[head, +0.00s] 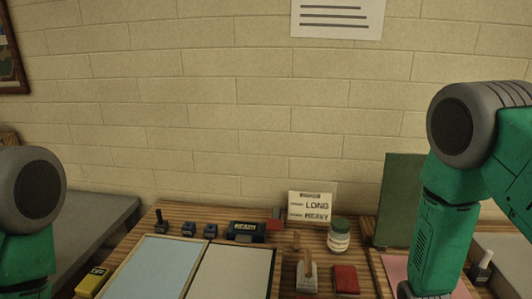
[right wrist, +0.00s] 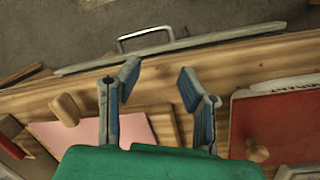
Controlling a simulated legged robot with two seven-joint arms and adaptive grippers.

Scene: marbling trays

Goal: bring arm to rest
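My right arm (head: 448,230) comes down at the right of the head view, and its gripper is below the frame there. In the right wrist view my right gripper (right wrist: 158,80) is open, with nothing between its two fingers. It hangs over the wooden table edge, with a pink sheet (right wrist: 158,128) behind the left finger. My left arm (head: 30,215) shows at the left edge of the head view; its gripper is out of frame.
The table holds a pale blue tray (head: 160,262), a pale tray (head: 235,268), a sign card (head: 310,207), a jar (head: 339,236), a red block (head: 346,279) and a yellow block (head: 92,282). A green board (head: 398,190) stands near my right arm. A metal handle (right wrist: 152,37) lies beyond the edge.

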